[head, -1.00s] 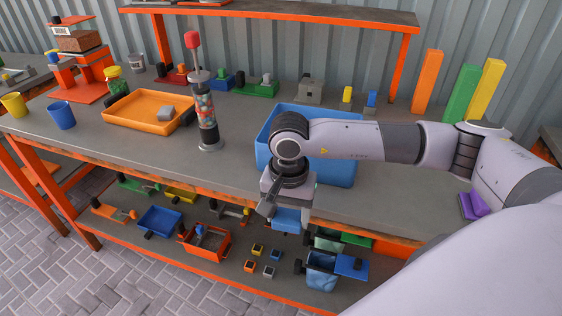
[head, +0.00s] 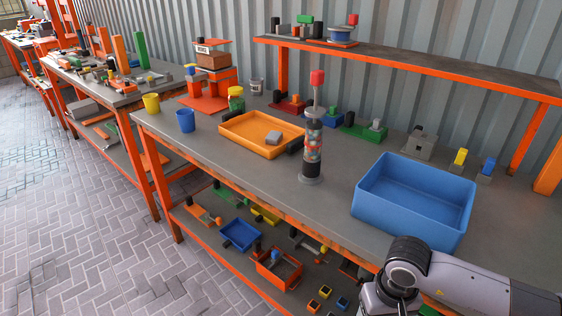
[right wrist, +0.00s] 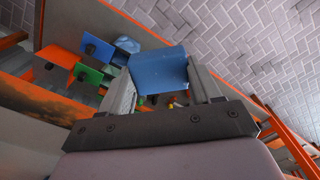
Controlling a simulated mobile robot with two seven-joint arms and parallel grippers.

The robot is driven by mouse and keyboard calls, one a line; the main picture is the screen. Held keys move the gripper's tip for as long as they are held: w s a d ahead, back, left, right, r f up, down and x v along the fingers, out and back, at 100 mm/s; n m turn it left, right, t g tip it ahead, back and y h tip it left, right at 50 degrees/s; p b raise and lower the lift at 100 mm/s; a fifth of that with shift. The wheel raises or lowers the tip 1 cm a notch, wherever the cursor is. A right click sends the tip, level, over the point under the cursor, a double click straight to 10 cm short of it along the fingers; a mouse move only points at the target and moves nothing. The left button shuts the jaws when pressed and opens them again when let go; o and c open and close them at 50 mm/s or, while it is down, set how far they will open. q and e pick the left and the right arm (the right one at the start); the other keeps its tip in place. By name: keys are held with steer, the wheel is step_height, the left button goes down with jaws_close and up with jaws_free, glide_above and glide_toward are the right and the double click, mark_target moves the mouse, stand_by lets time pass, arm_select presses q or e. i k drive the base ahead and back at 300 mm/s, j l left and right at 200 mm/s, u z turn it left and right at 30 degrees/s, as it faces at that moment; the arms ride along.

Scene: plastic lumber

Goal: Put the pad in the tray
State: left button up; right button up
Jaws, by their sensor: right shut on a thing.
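A blue pad (right wrist: 158,70) is between the two fingers of my right gripper (right wrist: 162,82) in the right wrist view, and the gripper is shut on it. In the head view my right arm is at the bottom right, with its gripper cut off by the lower edge, so the pad is hidden there. The orange tray (head: 240,130) lies on the workbench, left of the middle, well away from my right gripper. A grey block (head: 272,137) lies in it. My left gripper is not in view.
A bottle with coloured contents and a red top (head: 314,145) stands right of the tray. A large blue bin (head: 405,212) is nearer my right arm. Bare bench top (head: 250,180) lies before the tray.

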mark_target(251, 130)
steer(key=i+j+z, duration=0.1)
steer(key=j+z, duration=0.2)
steer(key=i+j+z, duration=0.1)
steer(key=z, duration=0.15)
steer(key=i+j+z, duration=0.1)
steer(key=j+z, duration=0.15)
steer(key=j, duration=0.45)
steer(key=i+j, duration=0.1)
steer(key=j, duration=0.75)
steer(key=i+j+z, duration=0.1)
steer(key=j, duration=0.8)
steer(key=i+j+z, duration=0.1)
steer(key=j, duration=0.75)
